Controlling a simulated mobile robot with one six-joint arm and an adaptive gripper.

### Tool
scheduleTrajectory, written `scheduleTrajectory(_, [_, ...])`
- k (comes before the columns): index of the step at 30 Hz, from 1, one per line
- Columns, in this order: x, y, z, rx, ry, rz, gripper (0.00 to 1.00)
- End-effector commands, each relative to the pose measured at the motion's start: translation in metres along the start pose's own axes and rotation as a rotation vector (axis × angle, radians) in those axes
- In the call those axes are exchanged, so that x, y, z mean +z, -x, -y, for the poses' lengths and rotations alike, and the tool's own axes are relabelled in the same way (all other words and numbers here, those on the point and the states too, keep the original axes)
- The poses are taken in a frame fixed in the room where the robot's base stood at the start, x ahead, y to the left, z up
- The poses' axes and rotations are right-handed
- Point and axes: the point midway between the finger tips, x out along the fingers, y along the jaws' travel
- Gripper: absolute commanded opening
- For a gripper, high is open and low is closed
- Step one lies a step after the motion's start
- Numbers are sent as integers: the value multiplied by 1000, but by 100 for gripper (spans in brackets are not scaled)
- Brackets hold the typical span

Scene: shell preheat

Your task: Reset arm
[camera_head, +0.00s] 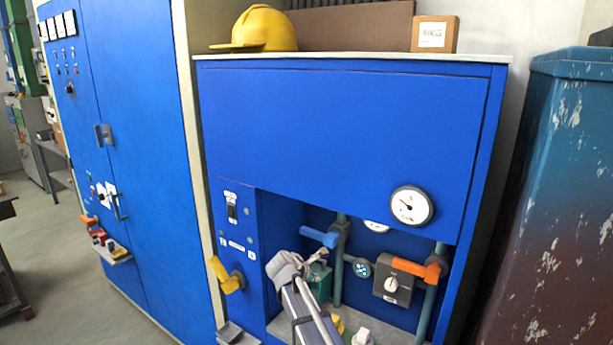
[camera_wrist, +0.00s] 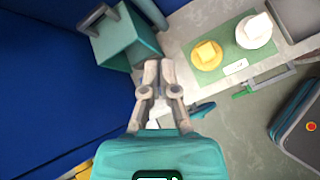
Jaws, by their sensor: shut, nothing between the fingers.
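My gripper (camera_wrist: 158,66) shows in the wrist view with its two grey fingers together and nothing between them. Its teal body fills the bottom of that view. The fingers point toward a pale ledge, beside an open teal box (camera_wrist: 125,40); I cannot tell whether they touch it. In the head view my grey arm reaches up from the bottom into the open bay of a blue cabinet (camera_head: 340,130). The fingers are not clearly visible there.
The bay holds a blue-handled valve (camera_head: 320,237), an orange-handled valve (camera_head: 416,268) and a grey switch box (camera_head: 393,283). A yellow lever (camera_head: 226,275) sticks out at left. In the wrist view, yellow and white items stand on a green mat (camera_wrist: 222,74). A rusty blue container (camera_head: 555,200) stands at right.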

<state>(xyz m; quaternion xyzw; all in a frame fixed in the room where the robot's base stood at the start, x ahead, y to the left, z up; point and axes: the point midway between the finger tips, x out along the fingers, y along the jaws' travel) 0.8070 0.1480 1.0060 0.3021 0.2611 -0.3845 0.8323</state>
Motion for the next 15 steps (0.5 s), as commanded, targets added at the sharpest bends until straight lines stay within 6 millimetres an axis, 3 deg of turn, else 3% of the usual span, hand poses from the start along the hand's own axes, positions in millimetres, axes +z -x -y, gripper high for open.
scheduleTrajectory(1, [6, -3, 24, -33, -91, -24, 0])
scheduleTrajectory(3, [10, -6, 47, -80, -224, -59, 0])
scheduleTrajectory(15, [20, -8, 174, -396, -962, -183, 0])
